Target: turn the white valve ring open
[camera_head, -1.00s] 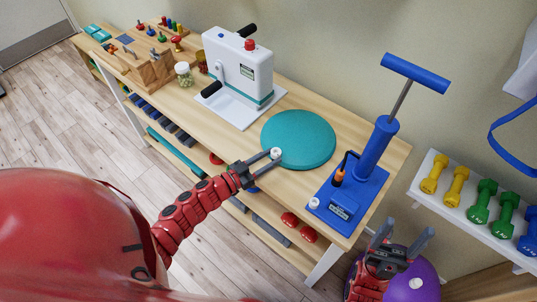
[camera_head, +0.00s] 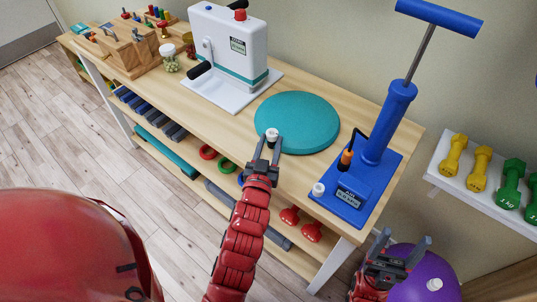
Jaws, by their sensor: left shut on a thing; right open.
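The white valve ring (camera_head: 272,132) sits at the near edge of a round teal cushion (camera_head: 300,118) on the wooden bench. My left gripper (camera_head: 270,138) is shut on this ring, one finger on each side. Its red arm reaches up from the bottom of the view. The fingers partly hide the ring, so its turn angle cannot be read. My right gripper (camera_head: 404,244) is open at the lower right, below the bench's right end and in front of a purple ball (camera_head: 430,265).
A blue pump (camera_head: 372,150) with a small white cap (camera_head: 318,189) stands right of the cushion. A white press (camera_head: 230,52) stands behind left. The wooden bench (camera_head: 225,125) has a lower shelf with rings and red dumbbells. A dumbbell rack (camera_head: 480,178) is at the right.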

